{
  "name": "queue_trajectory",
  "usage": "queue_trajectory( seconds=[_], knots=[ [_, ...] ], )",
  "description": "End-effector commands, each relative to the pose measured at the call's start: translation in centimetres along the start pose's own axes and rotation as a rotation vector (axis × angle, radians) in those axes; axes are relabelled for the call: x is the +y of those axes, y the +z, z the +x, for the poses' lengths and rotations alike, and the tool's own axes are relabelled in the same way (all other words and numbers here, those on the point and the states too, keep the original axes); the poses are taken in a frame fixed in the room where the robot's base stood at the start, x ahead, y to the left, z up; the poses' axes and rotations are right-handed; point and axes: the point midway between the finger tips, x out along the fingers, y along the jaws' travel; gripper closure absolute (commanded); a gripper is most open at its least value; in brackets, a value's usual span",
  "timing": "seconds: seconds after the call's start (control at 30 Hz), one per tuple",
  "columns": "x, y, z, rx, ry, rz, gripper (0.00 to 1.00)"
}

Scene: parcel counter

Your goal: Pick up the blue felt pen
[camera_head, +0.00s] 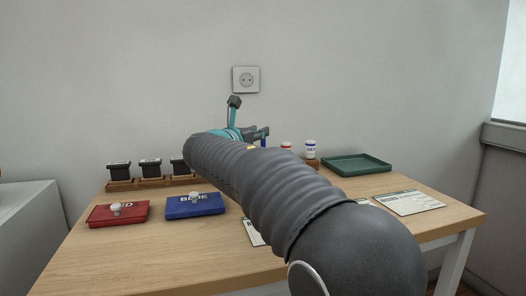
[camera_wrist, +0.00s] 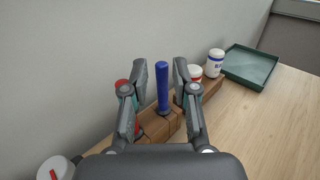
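The blue felt pen (camera_wrist: 162,86) stands upright in a wooden block (camera_wrist: 160,128) in the wrist view. My gripper (camera_wrist: 161,68) is open, with one finger to each side of the pen and a visible gap on both sides. I cannot tell how deep the pen is between the fingers. In the head view my gripper (camera_head: 262,134) is at the back of the table, and my arm hides most of the area below it. A small blue piece, probably the pen, shows just under it there.
A red-topped object (camera_wrist: 121,83) is partly hidden behind the left finger. White bottles with red (camera_head: 286,147) and blue (camera_head: 310,149) labels stand right of the gripper, before a green tray (camera_head: 357,169). Black stamps (camera_head: 150,168), a red pad (camera_head: 118,219) and a blue pad (camera_head: 178,212) are left.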

Motion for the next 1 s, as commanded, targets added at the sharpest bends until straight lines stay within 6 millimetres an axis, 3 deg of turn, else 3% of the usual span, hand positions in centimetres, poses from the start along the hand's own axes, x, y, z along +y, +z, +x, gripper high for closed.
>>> queue_trajectory(
  seconds=[0.2,0.47,0.57,0.6,1.0],
  knots=[
    [-0.2,-0.3,3.1,0.002,-0.003,0.0,0.72],
    [-0.1,-0.2,3.4,0.001,0.0,0.0,0.72],
    [-0.1,-0.2,3.3,0.001,-0.001,0.0,0.97],
    [-0.1,-0.2,3.3,0.001,-0.001,0.0,1.0],
    [-0.1,0.1,3.3,0.001,-0.001,0.001,1.0]
  ],
)
